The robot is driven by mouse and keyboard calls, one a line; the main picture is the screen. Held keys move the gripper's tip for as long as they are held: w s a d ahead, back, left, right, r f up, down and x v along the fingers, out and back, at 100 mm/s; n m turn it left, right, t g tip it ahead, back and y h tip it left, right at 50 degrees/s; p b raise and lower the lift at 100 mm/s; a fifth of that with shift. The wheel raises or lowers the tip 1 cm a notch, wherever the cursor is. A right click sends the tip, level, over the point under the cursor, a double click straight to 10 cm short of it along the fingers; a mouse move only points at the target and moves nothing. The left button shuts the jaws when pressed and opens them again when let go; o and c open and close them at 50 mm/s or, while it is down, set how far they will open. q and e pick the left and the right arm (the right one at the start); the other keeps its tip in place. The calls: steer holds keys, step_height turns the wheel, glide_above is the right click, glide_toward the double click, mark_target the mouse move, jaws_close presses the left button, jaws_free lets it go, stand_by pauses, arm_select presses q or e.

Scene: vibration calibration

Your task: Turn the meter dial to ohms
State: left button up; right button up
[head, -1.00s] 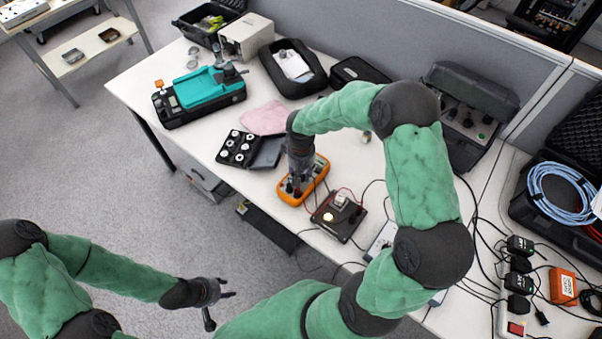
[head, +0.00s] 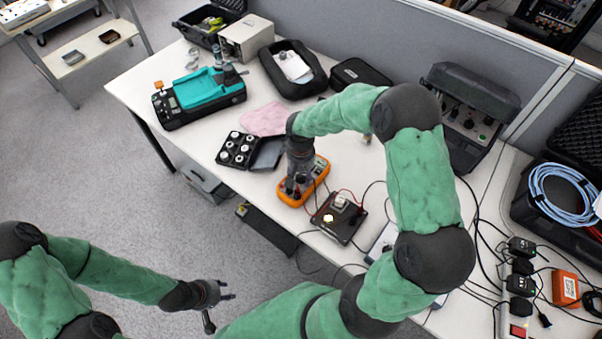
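The meter (head: 321,172) is an orange handheld unit lying on the white table near its front edge. My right gripper (head: 292,190) points down over the meter, with its fingers at the meter's face. The gripper and wrist hide most of the face, so the dial and its setting cannot be made out. Whether the fingers are open or shut on the dial cannot be told. My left gripper (head: 222,306) is off the table over the floor at the lower left, with its fingers spread and nothing between them.
An open case of round weights (head: 238,149) and a pink cloth (head: 264,118) lie to the left. A teal device (head: 202,92) stands farther left. Cables and a power strip (head: 514,300) crowd the right.

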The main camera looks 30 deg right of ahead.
mark_target(301, 176)
steer(key=shift+w+r, duration=0.1)
steer(key=shift+r, duration=0.15)
step_height(301, 176, up, 12)
steer(key=shift+f, duration=0.2)
stand_by(0.4)
stand_by(0.5)
